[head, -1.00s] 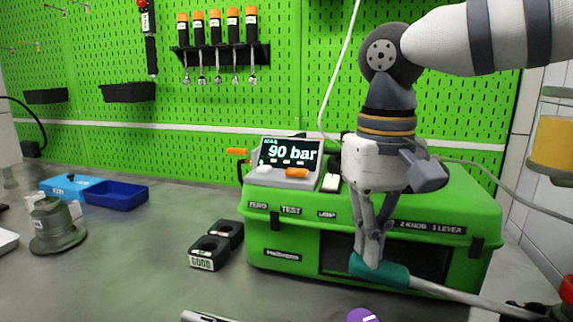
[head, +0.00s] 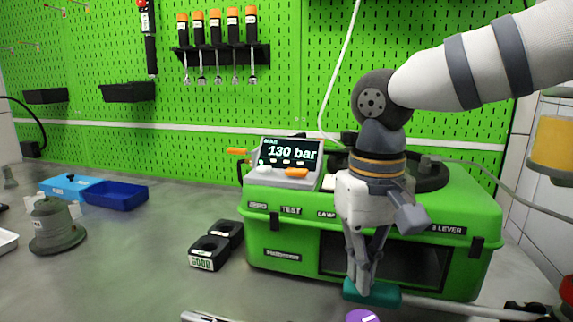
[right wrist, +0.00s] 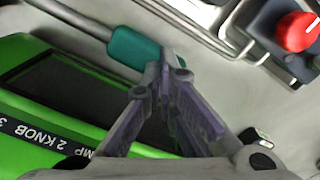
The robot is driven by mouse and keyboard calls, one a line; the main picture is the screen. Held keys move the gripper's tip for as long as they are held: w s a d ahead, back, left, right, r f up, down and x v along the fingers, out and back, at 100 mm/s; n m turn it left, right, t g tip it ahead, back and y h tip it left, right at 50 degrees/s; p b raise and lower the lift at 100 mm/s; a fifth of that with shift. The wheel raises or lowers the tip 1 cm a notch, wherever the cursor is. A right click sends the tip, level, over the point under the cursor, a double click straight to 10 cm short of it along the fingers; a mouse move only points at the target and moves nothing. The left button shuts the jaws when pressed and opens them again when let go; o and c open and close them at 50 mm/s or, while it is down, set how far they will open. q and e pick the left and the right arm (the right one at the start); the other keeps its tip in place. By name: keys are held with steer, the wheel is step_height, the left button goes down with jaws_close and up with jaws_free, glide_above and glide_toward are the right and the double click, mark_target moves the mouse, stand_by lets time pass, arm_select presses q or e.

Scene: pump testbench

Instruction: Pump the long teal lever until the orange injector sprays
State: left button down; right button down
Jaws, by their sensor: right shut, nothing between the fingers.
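The teal lever grip (head: 371,293) sits on a long metal rod in front of the green case, low in the head view. It also shows in the right wrist view (right wrist: 133,47). My right gripper (head: 362,291) points down with its fingertips together at the teal grip, pressing on or touching it, not around it. In the right wrist view its closed fingers (right wrist: 167,62) meet beside the grip's end. The display (head: 288,154) reads 130 bar. An orange-tipped part (head: 237,151) sits left of the display; I cannot tell if it is the injector. No spray shows. My left gripper is not in view.
The green case (head: 270,240) stands behind the lever. Black GOOD-labelled blocks (head: 209,252) lie left of it. A purple knob (head: 362,315) is at the bottom edge. A red knob (right wrist: 297,31) shows at the upper right of the wrist view.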

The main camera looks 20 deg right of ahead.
steer(key=shift+s+d+r, duration=0.1)
steer(key=shift+d+r, duration=0.05)
steer(key=shift+r, duration=1)
steer(key=shift+s+d+r, duration=0.1)
steer(key=shift+r, duration=1)
steer(key=shift+s+d+r, duration=0.1)
steer(key=shift+d+r, duration=0.05)
steer(key=shift+r, duration=1)
steer(key=shift+w, duration=0.1)
steer(key=shift+w+a+f, duration=0.1)
steer(key=shift+a+f, duration=0.1)
steer(key=shift+f, duration=1.5)
steer(key=shift+w+a+f, duration=0.1)
steer(key=shift+a+f, duration=0.05)
steer(key=shift+f, duration=1.55)
steer(key=shift+s+d+r, duration=0.1)
steer(key=shift+d+r, duration=0.1)
steer(key=shift+r, duration=1.55)
steer(key=shift+s+d+r, duration=0.1)
steer(key=shift+d+r, duration=0.05)
steer(key=shift+r, duration=1.55)
step_height(320, 180, up, 6)
